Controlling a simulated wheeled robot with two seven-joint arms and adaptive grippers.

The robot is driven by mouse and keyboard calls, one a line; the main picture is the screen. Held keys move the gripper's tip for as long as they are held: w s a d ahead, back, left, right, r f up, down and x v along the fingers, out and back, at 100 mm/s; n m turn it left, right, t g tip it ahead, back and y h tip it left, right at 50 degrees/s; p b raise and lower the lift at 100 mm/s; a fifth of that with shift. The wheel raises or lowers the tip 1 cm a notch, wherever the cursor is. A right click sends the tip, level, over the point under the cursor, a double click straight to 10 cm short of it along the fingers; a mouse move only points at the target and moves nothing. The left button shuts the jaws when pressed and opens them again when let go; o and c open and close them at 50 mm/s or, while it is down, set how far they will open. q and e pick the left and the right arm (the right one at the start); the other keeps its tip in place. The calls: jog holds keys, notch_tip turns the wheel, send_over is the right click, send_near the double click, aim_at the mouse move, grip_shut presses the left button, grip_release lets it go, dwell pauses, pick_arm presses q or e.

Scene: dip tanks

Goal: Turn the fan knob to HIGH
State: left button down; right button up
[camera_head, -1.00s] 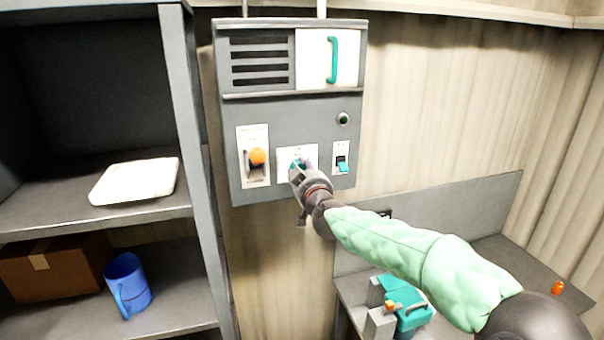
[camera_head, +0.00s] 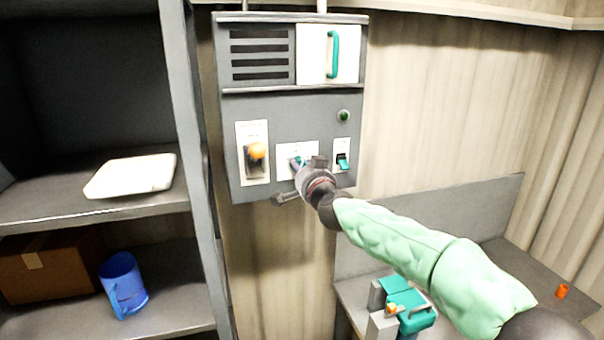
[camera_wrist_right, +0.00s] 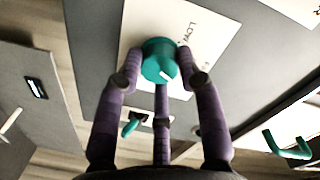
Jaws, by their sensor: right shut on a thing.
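The fan knob (camera_head: 297,162) is a small teal knob on a white plate on the grey wall panel (camera_head: 290,115). My right gripper (camera_head: 301,170) reaches it from the lower right and hides part of it. In the right wrist view the knob (camera_wrist_right: 159,62) shows a white pointer mark, and lettering that seems to read LOW is on the plate beside it. The gripper fingers (camera_wrist_right: 160,82) are shut on the knob, around its sides. Where HIGH is printed cannot be seen. My left gripper is not in view.
Left of the knob is an orange-tipped lever (camera_head: 257,152); right of it is a teal switch (camera_head: 343,161). A green button (camera_head: 343,116) and a white door with teal handle (camera_head: 333,54) are above. A bench (camera_head: 497,250) is lower right.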

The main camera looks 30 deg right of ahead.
jog(key=m+b, duration=0.1)
jog(key=m, duration=0.3)
jog(key=r+m+b, duration=0.1)
jog(key=m, duration=0.1)
jog(key=shift+s+d+m+b, duration=0.15)
jog(key=shift+d+m+b, duration=0.1)
jog(key=shift+m+b, duration=0.15)
dwell(0.4)
jog(key=o, duration=1.1)
jog(key=shift+c, duration=0.2)
jog(key=shift+o, duration=0.4)
jog(key=shift+d+f, duration=0.15)
jog(key=shift+f, duration=0.15)
